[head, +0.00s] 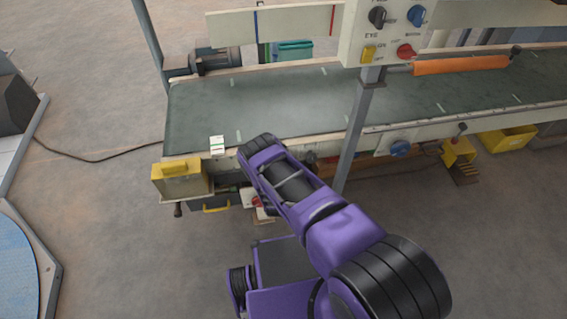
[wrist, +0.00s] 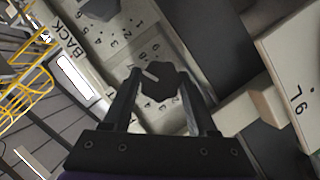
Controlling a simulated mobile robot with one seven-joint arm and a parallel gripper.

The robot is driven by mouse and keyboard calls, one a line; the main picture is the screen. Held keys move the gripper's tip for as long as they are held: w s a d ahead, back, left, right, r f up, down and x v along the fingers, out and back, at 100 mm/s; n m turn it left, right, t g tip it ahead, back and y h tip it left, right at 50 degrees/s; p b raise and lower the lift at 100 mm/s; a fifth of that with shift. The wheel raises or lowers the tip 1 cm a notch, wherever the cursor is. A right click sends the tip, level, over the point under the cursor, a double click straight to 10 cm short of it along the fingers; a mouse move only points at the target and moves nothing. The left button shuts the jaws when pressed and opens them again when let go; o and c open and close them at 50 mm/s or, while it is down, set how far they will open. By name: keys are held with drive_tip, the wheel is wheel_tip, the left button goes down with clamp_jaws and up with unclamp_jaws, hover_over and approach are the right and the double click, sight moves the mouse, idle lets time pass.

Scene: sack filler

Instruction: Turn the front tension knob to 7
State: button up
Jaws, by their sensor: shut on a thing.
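In the wrist view, a black knob (wrist: 160,84) with a pale pointer line sits on a cream panel (wrist: 90,62) between the two fingers of my gripper (wrist: 158,88). My gripper is shut on this knob. The pointer line lies toward the upper left of the picture. Small numbers are printed around the knob, partly hidden by it and the fingers, so I cannot tell which one it points at. A second dark knob (wrist: 100,8) is at the top, near the word BACK. In the head view, my arm hides the gripper and the held knob.
A green conveyor belt (head: 290,100) runs behind my arm. A grey post (head: 357,130) carries a control box (head: 392,35) right of my arm.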

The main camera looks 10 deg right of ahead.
drive_tip(key=shift+n+h, duration=0.3)
drive_tip(key=shift+n, duration=0.2)
drive_tip(key=o, duration=1.4)
drive_tip(key=shift+s, duration=0.1)
